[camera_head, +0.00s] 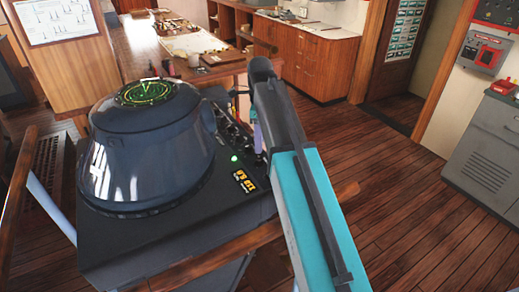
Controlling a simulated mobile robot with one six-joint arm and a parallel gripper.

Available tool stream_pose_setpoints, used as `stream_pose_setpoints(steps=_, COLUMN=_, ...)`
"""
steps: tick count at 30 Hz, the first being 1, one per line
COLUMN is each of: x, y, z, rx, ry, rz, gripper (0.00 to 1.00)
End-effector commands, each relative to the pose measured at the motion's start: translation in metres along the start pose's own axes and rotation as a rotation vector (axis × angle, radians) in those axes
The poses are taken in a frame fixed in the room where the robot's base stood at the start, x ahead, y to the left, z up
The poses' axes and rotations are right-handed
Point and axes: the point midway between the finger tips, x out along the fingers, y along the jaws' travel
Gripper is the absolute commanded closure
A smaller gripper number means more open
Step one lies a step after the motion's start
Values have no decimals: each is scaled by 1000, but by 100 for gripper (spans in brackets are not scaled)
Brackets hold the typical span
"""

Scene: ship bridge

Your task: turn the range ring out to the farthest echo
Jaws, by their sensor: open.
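A dark blue-grey radar unit (150,150) with a domed hood stands on a black console at left. Its round screen (145,93) on top glows green with rings and a bright sweep line; single echoes are too small to tell apart. A strip of dark knobs (228,128) runs along the console's right side, partly hidden by my arm. A small panel with yellow digits (245,181), too small to read surely, is near a lit green lamp (234,158). My gripper (241,112) is open beside the knobs; its fingertips are mostly hidden, and I cannot tell whether it touches one.
A wooden rail (225,246) runs along the console's front edge. A wooden chart table (190,45) with papers and small items stands behind. A grey cabinet (487,150) is at far right. The plank floor (410,215) between is clear.

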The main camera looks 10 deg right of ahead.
Motion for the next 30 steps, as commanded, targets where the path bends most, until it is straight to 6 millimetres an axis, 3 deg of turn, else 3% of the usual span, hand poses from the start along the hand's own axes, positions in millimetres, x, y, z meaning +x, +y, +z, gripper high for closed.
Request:
stream_pose_setpoints(steps=18, x=-69, y=-2, z=0, rx=0, ry=-1, rz=-2, gripper=58)
stream_pose_setpoints(steps=30, x=-77, y=-1, z=0, rx=0, ry=0, rz=-1, gripper=58)
